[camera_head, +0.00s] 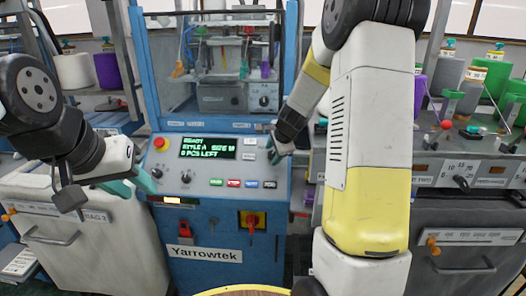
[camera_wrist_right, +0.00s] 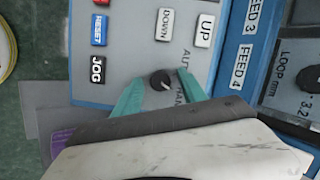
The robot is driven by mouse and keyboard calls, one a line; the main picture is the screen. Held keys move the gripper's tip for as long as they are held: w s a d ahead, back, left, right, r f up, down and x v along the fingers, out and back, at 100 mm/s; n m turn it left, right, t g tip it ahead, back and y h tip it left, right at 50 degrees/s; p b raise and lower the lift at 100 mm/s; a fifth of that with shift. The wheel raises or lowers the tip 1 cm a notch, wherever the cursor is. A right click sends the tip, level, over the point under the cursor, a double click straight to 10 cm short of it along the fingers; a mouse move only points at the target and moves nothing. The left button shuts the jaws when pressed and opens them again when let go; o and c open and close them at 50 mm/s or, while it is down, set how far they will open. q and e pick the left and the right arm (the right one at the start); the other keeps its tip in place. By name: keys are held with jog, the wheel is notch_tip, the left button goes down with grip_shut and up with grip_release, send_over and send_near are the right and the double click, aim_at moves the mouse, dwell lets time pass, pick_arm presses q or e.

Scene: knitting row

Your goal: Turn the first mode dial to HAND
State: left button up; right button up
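The small black mode dial (camera_wrist_right: 160,80) sits on the light grey panel in the right wrist view, by the label AUTO and a partly covered label that seems to read HAND. A short pale mark on the dial slants down to the right; its exact setting is hard to tell. My right gripper (camera_wrist_right: 160,92) is open, its teal fingers on either side of the dial with small gaps visible. In the head view my right gripper (camera_head: 275,150) is at the panel's right edge and hides this dial. My left gripper (camera_head: 130,185) is open and empty, left of the panel.
The blue machine's control panel (camera_head: 215,165) has a lit display (camera_head: 207,148), a red stop button (camera_head: 159,142), two other black dials (camera_head: 186,177) and a row of coloured buttons. UP (camera_wrist_right: 206,30) and DOWN (camera_wrist_right: 165,24) buttons lie near the right gripper. A red switch (camera_head: 252,221) is below.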

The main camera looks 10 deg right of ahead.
jog(key=a+v, duration=0.1)
jog(key=v, duration=0.6)
jog(key=shift+s+d+r, duration=0.25)
jog(key=shift+d+r, duration=0.1)
jog(key=shift+d, duration=0.15)
